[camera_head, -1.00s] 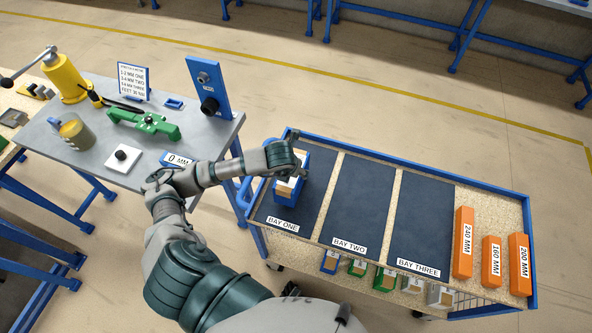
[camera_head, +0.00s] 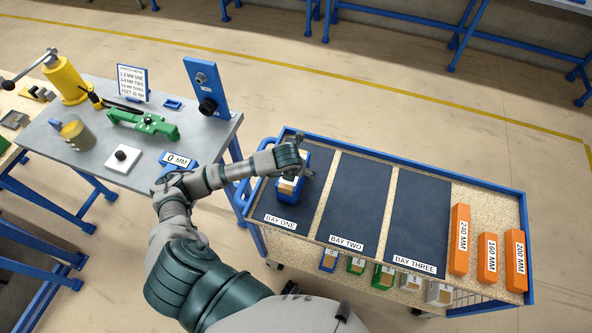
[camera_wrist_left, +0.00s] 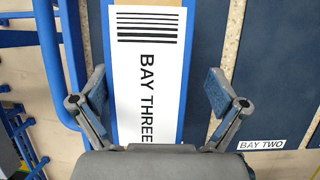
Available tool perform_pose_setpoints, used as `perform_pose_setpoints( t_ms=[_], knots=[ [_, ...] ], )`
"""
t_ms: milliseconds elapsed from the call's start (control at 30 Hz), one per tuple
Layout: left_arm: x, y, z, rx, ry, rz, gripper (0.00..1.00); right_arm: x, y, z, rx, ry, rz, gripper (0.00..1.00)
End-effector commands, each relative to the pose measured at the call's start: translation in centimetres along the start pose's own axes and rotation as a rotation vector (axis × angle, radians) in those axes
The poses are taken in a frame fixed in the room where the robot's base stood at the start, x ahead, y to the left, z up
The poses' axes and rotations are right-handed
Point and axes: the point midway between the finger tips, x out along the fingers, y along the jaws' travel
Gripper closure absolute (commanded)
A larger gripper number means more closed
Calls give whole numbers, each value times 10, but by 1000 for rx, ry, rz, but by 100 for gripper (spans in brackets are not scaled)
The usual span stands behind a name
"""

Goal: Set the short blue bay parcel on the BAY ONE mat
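A blue parcel with a tan top (camera_head: 288,188) is at the BAY ONE mat (camera_head: 299,213), near the cart's left side. In the left wrist view the parcel (camera_wrist_left: 115,50) has blue edges and a white label reading BAY THREE. My left gripper (camera_head: 297,172) is above it, partly hiding it. In the wrist view the left gripper (camera_wrist_left: 158,92) has its fingers spread on both sides of the parcel, with a clear gap at the right finger. Whether the parcel's underside touches the mat is hidden. My right gripper is not in view.
The BAY TWO mat (camera_head: 354,200) and BAY THREE mat (camera_head: 419,215) are bare. Orange blocks (camera_head: 487,258) stand at the cart's right end. A blue rail (camera_head: 405,165) edges the cart. Several small parcels (camera_head: 355,265) sit on the lower shelf. A grey table (camera_head: 85,165) stands left.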

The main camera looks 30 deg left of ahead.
Motion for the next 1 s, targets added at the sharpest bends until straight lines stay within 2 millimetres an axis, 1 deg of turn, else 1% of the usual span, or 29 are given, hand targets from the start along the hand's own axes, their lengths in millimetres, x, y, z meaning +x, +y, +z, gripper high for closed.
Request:
perform_pose_setpoints(
  t_ms=[167, 267, 367, 600, 700, 833, 1000],
  knots=[
    [0, 3, 0, -1, 1, -2, 3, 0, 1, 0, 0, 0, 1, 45],
    [-5, 3, 0, -1, -1, -3, 3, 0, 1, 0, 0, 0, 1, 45],
    [-20, 3, 2, 1, -4, -3, 3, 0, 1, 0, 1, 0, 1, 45],
    [-74, 1, 1, 2, -6, -3, 3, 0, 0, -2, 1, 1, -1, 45],
    [-94, 0, 1, 1, -6, -2, 3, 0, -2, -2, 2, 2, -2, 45],
    [-112, 0, 1, 1, -3, -3, 3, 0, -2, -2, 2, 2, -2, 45],
    [-120, 2, 0, 0, -1, -3, 3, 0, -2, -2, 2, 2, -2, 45]
  ],
)
